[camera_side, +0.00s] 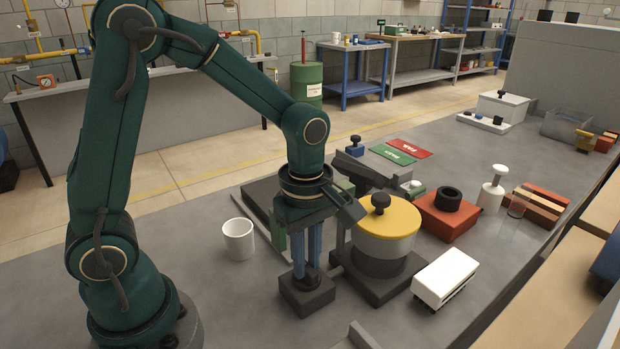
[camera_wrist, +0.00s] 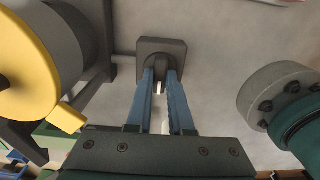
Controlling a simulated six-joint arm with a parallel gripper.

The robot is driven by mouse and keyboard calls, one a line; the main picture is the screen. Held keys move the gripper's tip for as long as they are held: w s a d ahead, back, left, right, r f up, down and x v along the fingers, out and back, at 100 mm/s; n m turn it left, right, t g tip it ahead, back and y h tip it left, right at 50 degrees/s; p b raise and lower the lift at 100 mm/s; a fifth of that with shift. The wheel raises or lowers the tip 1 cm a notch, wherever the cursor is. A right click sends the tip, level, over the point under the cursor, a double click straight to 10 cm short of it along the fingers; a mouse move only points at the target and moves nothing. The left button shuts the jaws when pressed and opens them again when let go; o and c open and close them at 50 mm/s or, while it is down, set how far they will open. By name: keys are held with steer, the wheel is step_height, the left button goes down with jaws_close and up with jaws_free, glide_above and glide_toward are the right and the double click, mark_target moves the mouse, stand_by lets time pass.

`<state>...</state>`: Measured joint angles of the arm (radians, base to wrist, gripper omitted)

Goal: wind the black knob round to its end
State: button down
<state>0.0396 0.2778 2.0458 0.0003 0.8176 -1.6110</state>
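The black knob (camera_wrist: 160,68) stands on a dark square block (camera_wrist: 170,46), which sits on the grey table below my gripper; the block also shows in the side view (camera_side: 307,297). My gripper (camera_side: 307,270) points straight down, with its two blue fingers on either side of the knob. In the wrist view, the fingertips (camera_wrist: 160,74) lie against the knob's sides, so it looks shut on it. A small pale mark shows at the knob's near edge. The fingers partly hide the knob, and its turn angle cannot be told.
A yellow-topped drum (camera_side: 402,219) on a dark stand is close on the right, with a thin rod running towards the block. A white cup (camera_side: 239,239) stands to the left. A white box (camera_side: 445,277) and a red block (camera_side: 443,222) are farther right.

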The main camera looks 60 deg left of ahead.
steer(key=shift+m, duration=0.3)
